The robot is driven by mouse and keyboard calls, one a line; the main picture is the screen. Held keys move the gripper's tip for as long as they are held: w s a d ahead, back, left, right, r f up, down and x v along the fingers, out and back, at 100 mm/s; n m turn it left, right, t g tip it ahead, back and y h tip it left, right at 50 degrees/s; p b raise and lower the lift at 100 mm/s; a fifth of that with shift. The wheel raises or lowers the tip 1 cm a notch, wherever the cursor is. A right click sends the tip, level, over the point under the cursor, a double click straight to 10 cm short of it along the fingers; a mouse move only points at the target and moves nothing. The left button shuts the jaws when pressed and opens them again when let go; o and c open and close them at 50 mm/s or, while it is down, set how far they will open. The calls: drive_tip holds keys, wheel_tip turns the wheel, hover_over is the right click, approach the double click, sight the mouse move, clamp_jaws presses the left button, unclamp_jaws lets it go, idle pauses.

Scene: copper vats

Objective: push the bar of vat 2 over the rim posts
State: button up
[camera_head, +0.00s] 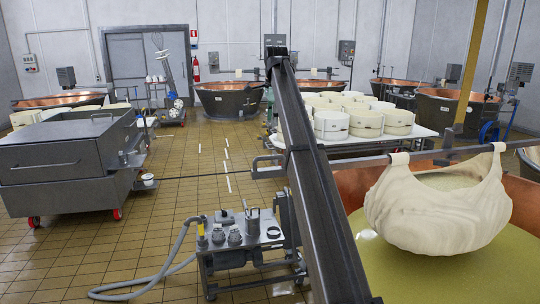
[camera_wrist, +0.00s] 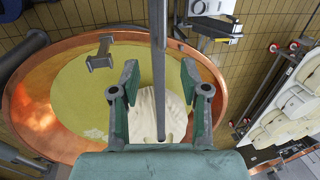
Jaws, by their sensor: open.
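A copper vat (camera_head: 352,186) with yellow-green liquid is at the right of the head view; no number is readable on it. A dark bar (camera_head: 455,152) crosses above it. A white cloth bundle (camera_head: 440,205) hangs from the bar by its knotted ends. In the wrist view, the copper vat rim (camera_wrist: 222,92) curves around the liquid. The bar (camera_wrist: 159,22) runs from top to bottom, with the white cloth (camera_wrist: 178,112) below. My gripper (camera_wrist: 158,74) is open, its green fingers apart on either side of the bar in the picture. Contact and depth are unclear.
A wheeled pump cart (camera_head: 240,237) with a hose stands left of the vat. A grey wheeled tank (camera_head: 65,160) is at the left. A table of white cheese moulds (camera_head: 365,120) stands behind the vat. A dark bracket (camera_wrist: 102,52) shows over the vat. Tiled floor lies between.

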drive_tip(key=w+f+p, duration=0.1)
drive_tip(key=f, duration=0.4)
drive_tip(key=w+f+p, duration=0.1)
drive_tip(key=f, duration=0.4)
drive_tip(key=w+f+p, duration=0.1)
drive_tip(key=f, duration=0.5)
drive_tip(key=shift+w+a, duration=0.25)
drive_tip(key=shift+a, duration=0.1)
clamp_jaws()
